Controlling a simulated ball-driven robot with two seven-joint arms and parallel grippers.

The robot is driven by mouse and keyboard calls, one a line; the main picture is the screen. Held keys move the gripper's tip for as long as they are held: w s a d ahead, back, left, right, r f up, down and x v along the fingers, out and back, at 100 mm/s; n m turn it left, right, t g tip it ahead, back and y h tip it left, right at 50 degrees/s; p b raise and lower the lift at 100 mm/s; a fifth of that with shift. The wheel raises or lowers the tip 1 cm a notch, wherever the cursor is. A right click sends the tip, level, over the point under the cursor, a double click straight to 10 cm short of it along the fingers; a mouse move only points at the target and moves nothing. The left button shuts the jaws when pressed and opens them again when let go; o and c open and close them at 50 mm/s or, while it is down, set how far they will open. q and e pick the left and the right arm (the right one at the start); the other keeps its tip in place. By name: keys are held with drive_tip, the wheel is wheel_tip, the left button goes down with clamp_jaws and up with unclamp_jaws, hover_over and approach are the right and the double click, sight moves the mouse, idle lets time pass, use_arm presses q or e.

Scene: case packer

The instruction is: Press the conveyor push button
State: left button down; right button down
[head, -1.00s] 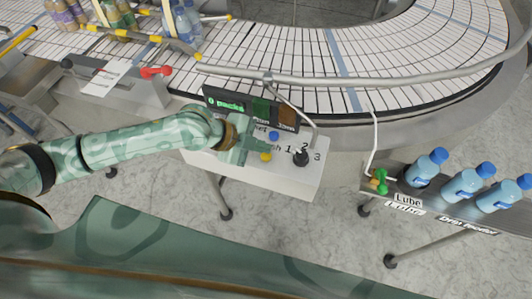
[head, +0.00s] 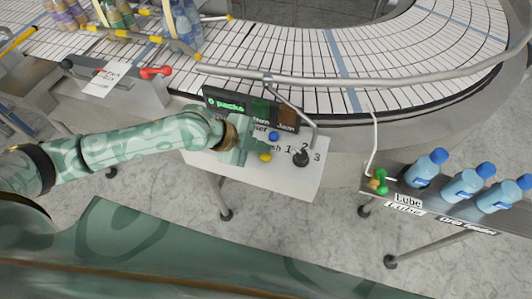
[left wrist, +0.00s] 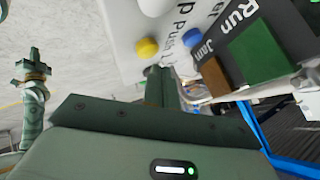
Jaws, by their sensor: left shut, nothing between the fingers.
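The white control box (head: 300,180) stands in front of the conveyor. It bears a yellow button (head: 265,157), a blue button (head: 273,136) and a black selector knob (head: 301,158) by the numbers 1, 2, 3. My left gripper (head: 260,148) is shut and empty over the left part of the box, very close to the yellow and blue buttons. It hides part of the labels. In the left wrist view the yellow button (left wrist: 147,47) and blue button (left wrist: 190,38) lie just beyond the fingertips; contact cannot be told. My right gripper (left wrist: 33,62) shows far left there, its jaws unclear.
A lit display panel (head: 250,108) and a bent metal rail edge the box's back. The curved conveyor (head: 410,50) lies behind. Blue bottles (head: 463,184) stand on a shelf at right. A box with a red lever (head: 155,71) is at left.

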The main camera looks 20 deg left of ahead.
use_arm(q)
drive_tip(key=shift+f, duration=0.1)
idle(0.5)
drive_tip(key=shift+f, duration=0.35)
